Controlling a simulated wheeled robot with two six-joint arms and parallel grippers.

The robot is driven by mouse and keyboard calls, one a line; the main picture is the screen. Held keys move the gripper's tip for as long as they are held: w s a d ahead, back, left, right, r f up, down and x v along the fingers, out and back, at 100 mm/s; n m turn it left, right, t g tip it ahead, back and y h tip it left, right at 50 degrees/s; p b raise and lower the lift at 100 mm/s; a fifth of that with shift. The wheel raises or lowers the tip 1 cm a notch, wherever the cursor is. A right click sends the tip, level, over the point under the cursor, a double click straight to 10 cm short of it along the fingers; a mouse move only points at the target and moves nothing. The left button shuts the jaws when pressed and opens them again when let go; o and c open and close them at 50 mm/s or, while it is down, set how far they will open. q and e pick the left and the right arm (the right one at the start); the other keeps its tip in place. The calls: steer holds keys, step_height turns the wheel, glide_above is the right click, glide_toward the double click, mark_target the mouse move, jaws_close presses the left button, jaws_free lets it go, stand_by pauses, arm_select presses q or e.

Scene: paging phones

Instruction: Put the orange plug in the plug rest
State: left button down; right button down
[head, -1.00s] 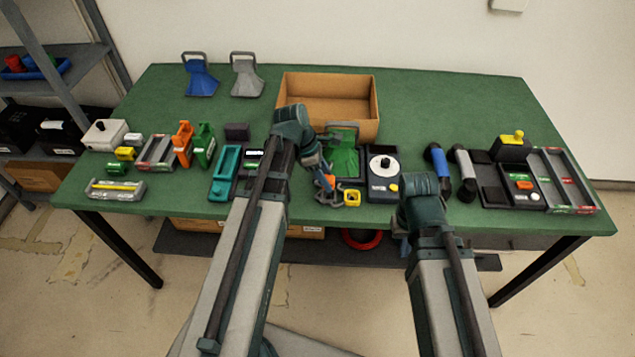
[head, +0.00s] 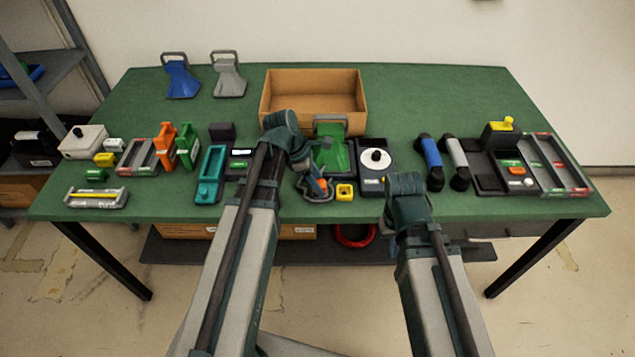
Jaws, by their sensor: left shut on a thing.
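The orange plug (head: 320,183) is small in the head view, at the front middle of the green table. My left gripper (head: 316,188) is shut on it, low over the tabletop. The gripper partly covers the plug, and I cannot tell whether the plug touches anything below. A small yellow block with a dark centre (head: 345,191) sits just right of the gripper. I cannot tell for sure which item is the plug rest. My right gripper (head: 398,212) is near the table's front edge, its fingers hidden behind the wrist.
A green scoop-shaped stand (head: 333,152) and a black box with a white dial (head: 372,172) are close by. An open cardboard box (head: 313,103) stands behind. A teal tray (head: 210,175) lies left. Blue (head: 431,155) and grey handsets lie right. The back right is clear.

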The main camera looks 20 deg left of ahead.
arm_select(q)
steer(key=shift+c, duration=2.1)
jaws_free()
steer(key=shift+r+p, duration=0.5)
steer(key=shift+p, duration=0.1)
steer(key=p+v, duration=1.1)
steer(key=v, duration=0.1)
steer(key=s+d+f+m+y, duration=0.1)
steer(key=s+d+m, duration=0.5)
steer(key=m, duration=0.6)
steer(key=s+d+f+m+g+y, duration=0.1)
steer(key=s+d+m+y, duration=0.3)
steer(key=m, duration=0.9)
steer(key=shift+s+d, duration=1.5)
steer(key=shift+d, duration=1.2)
